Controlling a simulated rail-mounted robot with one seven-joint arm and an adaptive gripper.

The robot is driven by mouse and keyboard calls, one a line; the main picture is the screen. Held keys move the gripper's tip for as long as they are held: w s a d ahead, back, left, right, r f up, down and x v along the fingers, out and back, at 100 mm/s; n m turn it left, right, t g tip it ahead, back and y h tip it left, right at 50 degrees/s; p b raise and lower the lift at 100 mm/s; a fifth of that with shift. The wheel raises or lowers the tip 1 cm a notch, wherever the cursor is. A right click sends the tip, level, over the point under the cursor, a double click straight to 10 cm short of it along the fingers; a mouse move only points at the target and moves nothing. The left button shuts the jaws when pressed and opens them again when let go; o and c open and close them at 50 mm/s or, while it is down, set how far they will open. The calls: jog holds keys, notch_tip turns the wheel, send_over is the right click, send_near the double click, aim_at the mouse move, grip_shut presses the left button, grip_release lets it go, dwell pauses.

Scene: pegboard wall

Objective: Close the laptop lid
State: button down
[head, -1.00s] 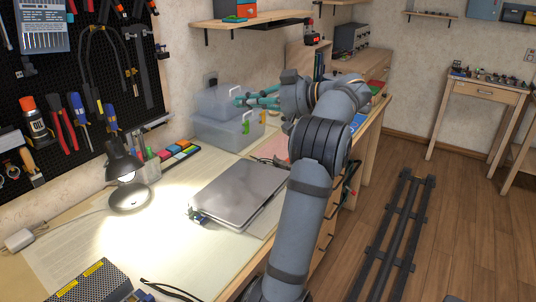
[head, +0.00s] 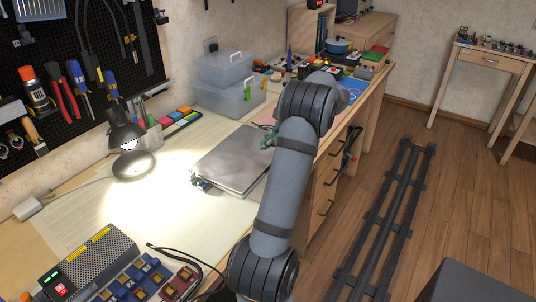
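The grey laptop (head: 232,160) lies on the worktable, its lid looking flat down on its base. A small green and blue part (head: 201,184) sits at its near left corner. My gripper (head: 268,138) shows only as a bit of teal finger at the laptop's far right edge. It looks close to the lid, but whether it touches cannot be told. My arm hides the rest of the gripper and the laptop's right side, so open or shut cannot be seen.
A lit desk lamp (head: 128,150) stands left of the laptop. Clear lidded bins (head: 228,97) stand behind it. A grey device (head: 88,265) and small blue parts (head: 140,275) lie at the near left. The pale mat (head: 170,215) in front of the laptop is bare.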

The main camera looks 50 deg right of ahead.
aim_at(259, 159)
jog(key=shift+s+f, duration=0.15)
jog(key=shift+f, duration=1.8)
